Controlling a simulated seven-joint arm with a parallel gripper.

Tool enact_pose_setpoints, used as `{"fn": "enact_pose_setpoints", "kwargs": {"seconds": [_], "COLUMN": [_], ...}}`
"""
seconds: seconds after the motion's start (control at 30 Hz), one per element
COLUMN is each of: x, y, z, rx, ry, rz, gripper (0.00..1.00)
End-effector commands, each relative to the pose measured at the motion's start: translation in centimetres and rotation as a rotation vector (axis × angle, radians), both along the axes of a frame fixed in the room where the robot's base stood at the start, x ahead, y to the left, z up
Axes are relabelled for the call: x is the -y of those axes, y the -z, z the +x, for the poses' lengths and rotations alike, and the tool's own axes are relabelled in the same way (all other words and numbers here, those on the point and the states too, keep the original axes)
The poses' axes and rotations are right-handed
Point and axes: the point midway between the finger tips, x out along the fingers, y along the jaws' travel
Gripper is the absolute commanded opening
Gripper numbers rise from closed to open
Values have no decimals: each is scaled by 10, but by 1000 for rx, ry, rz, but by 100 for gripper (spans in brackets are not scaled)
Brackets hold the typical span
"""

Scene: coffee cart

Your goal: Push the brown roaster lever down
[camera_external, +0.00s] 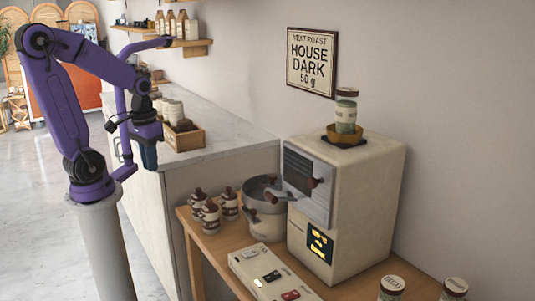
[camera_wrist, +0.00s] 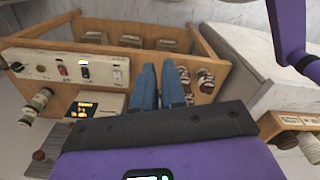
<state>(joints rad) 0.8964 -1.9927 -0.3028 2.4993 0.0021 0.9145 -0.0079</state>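The roaster (camera_external: 370,200) is a cream box with a grey slatted front panel, standing on a wooden cart. A brown-knobbed lever (camera_external: 315,183) sticks out from that panel. More brown-knobbed handles (camera_external: 272,193) lie just left of it, above a round metal pan (camera_external: 262,218). In the wrist view a brown knob (camera_wrist: 39,156) shows on a grey part at the lower left. My gripper (camera_external: 149,157) hangs left of the cart, well away from the roaster.
A switch box (camera_external: 268,275) with black and red switches sits at the cart's front. Several brown-capped jars (camera_external: 212,214) stand left of the pan. A glass jar (camera_external: 346,112) stands on the roaster. A marble-topped counter (camera_external: 225,135) lies behind my arm.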

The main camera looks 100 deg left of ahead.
Motion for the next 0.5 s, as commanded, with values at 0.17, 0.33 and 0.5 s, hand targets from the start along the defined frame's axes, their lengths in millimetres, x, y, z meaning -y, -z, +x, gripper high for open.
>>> {"fn": "enact_pose_setpoints", "kwargs": {"seconds": [0.17,0.33,0.5], "x": [-10,-26,-38], "y": [-7,-20,-34], "z": [15,47,86], "rx": [4,17,41], "ry": [-65,-215,-388], "rz": [8,24,38], "gripper": [0,0,0]}}
